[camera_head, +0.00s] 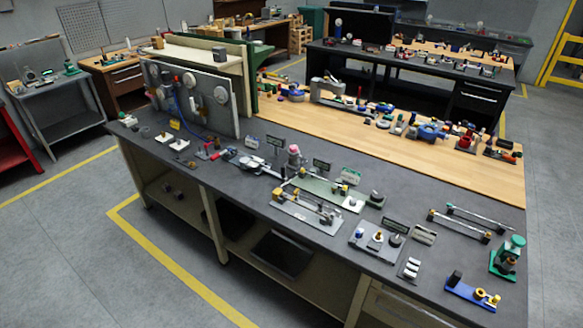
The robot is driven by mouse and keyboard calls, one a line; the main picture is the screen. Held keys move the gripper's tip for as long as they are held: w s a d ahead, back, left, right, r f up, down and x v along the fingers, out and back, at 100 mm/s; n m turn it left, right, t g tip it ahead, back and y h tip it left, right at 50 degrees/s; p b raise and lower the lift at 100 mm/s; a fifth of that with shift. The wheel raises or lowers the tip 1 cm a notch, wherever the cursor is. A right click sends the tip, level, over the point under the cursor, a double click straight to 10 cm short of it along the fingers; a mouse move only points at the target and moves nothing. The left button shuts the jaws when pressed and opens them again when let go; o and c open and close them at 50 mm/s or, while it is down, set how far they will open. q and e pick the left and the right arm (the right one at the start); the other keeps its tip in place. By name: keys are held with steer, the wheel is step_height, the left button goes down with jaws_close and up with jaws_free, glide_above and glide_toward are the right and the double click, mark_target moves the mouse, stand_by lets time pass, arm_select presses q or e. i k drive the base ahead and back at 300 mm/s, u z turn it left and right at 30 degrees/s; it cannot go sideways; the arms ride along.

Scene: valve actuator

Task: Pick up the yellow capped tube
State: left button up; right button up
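I cannot make out a yellow capped tube for certain at this size. A thin grey rod with brass-yellow ends (459,226) lies on the right part of the dark bench top (330,258). A second grey rod (478,215) lies just behind it. A blue base with yellow round parts (473,294) sits near the front right corner. A grey plate with a tube-like assembly and brass-coloured fittings (305,212) lies mid-bench. Neither of my grippers shows in the head view.
A green device (507,257) stands at the bench's right end. A grey plate with several small parts (376,241) lies left of the rods. An upright panel with gauges (190,98) stands at the far left. Floor in front is clear.

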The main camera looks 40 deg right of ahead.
mark_target(302, 170)
steer(key=z, duration=0.15)
steer(key=i, duration=1)
steer(key=z, duration=0.45)
